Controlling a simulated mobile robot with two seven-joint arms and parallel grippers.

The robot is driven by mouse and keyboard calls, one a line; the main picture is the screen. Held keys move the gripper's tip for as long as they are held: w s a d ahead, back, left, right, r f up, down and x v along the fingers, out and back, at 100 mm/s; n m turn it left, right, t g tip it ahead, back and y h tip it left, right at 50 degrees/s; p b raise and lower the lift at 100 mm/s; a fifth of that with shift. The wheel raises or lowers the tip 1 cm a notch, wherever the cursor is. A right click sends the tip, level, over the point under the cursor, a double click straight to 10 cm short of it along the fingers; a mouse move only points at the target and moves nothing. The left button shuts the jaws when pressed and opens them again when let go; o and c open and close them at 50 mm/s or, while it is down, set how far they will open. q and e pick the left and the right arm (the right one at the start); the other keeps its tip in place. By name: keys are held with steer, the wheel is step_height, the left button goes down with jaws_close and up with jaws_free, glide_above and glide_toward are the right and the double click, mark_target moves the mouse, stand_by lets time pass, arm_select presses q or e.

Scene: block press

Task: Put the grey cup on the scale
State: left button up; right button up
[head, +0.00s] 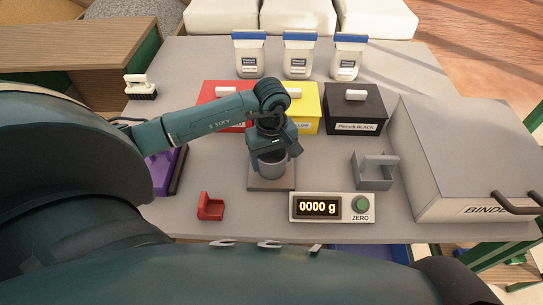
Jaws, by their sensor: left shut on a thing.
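The grey cup (271,168) stands upright over the square plate of the scale (257,185), near the middle of the table. My left gripper (272,153) reaches down from above and is shut on the grey cup at its upper part. The cup looks to be at or just above the plate; I cannot tell if it touches. The scale's display (318,207) in front reads 0000 g, with a green ZERO button (361,204) beside it. My right gripper is not in view.
Red (226,93), yellow (306,108) and black (355,108) boxes stand behind the scale, with labelled bags (299,58) further back. A grey holder (375,171) and a large BINDER box (463,165) are at right. A small red piece (210,207) lies front left.

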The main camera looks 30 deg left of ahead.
arm_select(q)
steer(key=shift+f, duration=0.25)
steer(key=o, duration=1)
steer(key=shift+r, duration=0.15)
steer(key=shift+c, duration=0.2)
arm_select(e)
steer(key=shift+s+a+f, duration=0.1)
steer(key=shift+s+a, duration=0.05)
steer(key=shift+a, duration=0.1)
arm_select(q)
steer(key=shift+r, duration=0.55)
step_height(320, 180, up, 11)
steer(key=b, duration=0.1)
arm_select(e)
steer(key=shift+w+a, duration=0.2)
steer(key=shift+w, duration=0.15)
arm_select(q)
steer(key=shift+r, duration=0.1)
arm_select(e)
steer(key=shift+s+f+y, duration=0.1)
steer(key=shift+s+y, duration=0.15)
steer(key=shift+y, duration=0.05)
